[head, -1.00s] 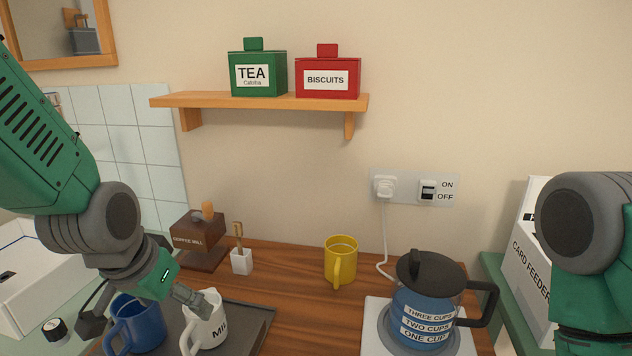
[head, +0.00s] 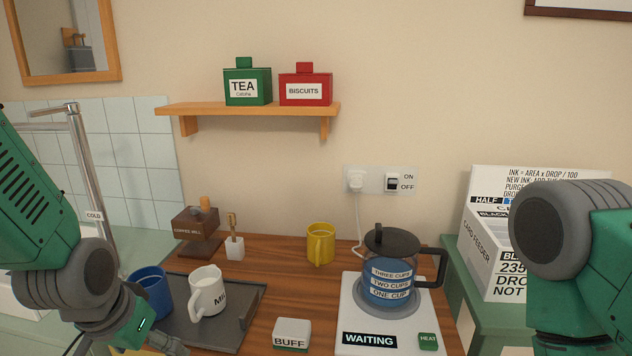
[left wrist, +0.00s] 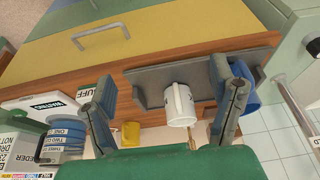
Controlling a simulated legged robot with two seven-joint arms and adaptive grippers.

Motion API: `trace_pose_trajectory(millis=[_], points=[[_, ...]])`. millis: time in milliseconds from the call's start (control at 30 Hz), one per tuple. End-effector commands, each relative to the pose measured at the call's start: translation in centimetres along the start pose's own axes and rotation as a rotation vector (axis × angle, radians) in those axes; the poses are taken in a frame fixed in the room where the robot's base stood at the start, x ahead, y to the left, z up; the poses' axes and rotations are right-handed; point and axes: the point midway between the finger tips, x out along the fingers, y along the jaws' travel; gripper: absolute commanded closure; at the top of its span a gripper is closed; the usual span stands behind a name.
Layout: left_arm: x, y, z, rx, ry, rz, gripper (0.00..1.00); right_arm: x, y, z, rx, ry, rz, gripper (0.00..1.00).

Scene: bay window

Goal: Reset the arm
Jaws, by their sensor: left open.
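My left gripper (left wrist: 165,95) is open in the left wrist view, its two fingers apart with nothing held between them. The white mug (left wrist: 179,104) shows beyond the gap between the fingers. In the head view, my left arm comes in at lower left, with the gripper low at the bottom edge and partly cut off. The white mug (head: 207,291) and the blue mug (head: 151,293) stand upright on the dark tray (head: 245,302), clear of the gripper as far as I can see. Part of my right arm shows at the right edge; its gripper is out of view.
A glass coffee pot (head: 388,270) stands on a white heating base (head: 365,320) labelled WAITING. A yellow mug (head: 321,243), coffee mill (head: 196,230) and BUFF block (head: 291,333) are on the wooden counter. A tap (head: 85,180) rises behind my left arm. Boxes stand at right.

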Motion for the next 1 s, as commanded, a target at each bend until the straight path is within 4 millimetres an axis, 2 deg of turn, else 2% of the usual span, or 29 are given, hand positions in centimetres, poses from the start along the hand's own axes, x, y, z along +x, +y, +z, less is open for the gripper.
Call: trace_pose_trajectory(millis=[267,367,467,600,700,800,900,1000], points=[[5.2,-0.5,5.3,-0.018,-0.07,-0.017,0.22,-0.1,0.0,0.0,-0.001,-0.001,-0.001,0.6],[7.5,-0.6,8.1,-0.026,-0.102,-0.024,0.22,-0.1,0.0,0.0,-0.001,-0.001,-0.001,0.6],[10.2,-0.7,12.2,-0.034,-0.148,-0.031,0.22,-0.1,0.0,0.0,-0.001,-0.001,0.0,0.6],[13.5,-0.6,19.8,-0.047,-0.218,-0.032,0.22,-0.1,0.0,0.0,0.0,-0.001,0.0,0.6],[14.7,-0.5,24.5,-0.057,-0.259,-0.027,0.22,-0.1,0.0,0.0,0.0,-0.001,0.0,0.6],[15.3,-0.3,27.8,-0.066,-0.283,-0.022,0.22,-0.1,0.0,0.0,0.0,-0.001,0.0,0.6],[15.5,-0.1,29.6,-0.07,-0.298,-0.017,0.22,-0.2,0.0,0.0,0.0,-0.001,0.0,0.6],[15.5,-0.1,30.2,-0.072,-0.301,-0.016,0.22,-0.2,0.0,0.0,-0.001,-0.001,0.0,0.6]])
